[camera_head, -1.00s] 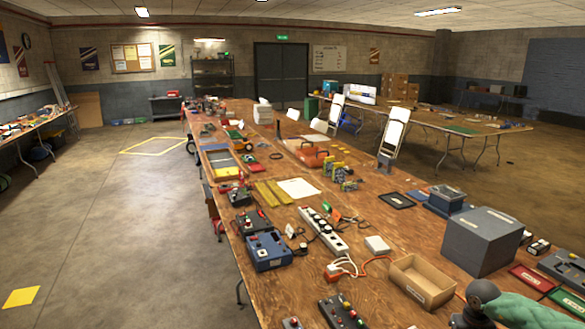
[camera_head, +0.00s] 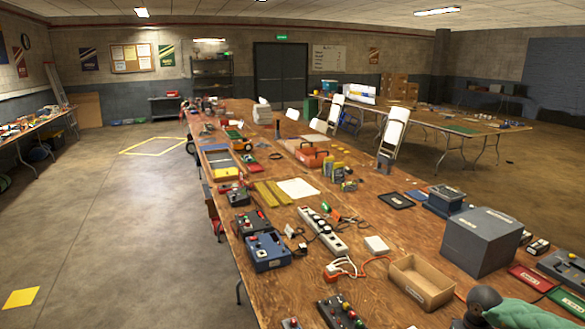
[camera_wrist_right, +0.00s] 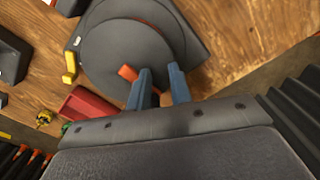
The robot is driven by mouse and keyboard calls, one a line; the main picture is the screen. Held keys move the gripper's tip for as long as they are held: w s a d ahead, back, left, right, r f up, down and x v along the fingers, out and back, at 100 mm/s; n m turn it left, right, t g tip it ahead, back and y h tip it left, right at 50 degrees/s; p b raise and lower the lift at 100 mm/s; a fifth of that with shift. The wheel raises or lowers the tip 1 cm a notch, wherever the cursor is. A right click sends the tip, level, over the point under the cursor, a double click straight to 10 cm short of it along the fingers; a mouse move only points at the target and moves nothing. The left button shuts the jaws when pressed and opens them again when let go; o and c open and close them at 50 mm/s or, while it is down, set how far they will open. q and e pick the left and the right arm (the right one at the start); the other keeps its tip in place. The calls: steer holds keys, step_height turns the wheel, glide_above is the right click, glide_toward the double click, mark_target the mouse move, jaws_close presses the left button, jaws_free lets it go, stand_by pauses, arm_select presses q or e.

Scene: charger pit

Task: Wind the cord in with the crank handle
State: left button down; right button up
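In the right wrist view a large dark grey round drum (camera_wrist_right: 122,52) lies on the wooden table, apparently the cord reel. An orange-red handle piece (camera_wrist_right: 127,73) shows on it, apparently the crank handle. My right gripper (camera_wrist_right: 161,72) is over the drum with its two blue-grey fingers apart. The handle piece is just left of the left finger, outside the gap; I cannot tell if they touch. I make out no wound cord on the drum. The head view shows only part of my right arm at the bottom right. My left gripper is not in view.
In the right wrist view a red box (camera_wrist_right: 88,106) and a yellow piece (camera_wrist_right: 69,66) are left of the drum. In the head view an open cardboard box (camera_head: 421,284), a grey box (camera_head: 482,241) and a power strip (camera_head: 324,231) stand on the long crowded table.

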steer(key=shift+a, duration=0.3)
steer(key=shift+c, duration=0.4)
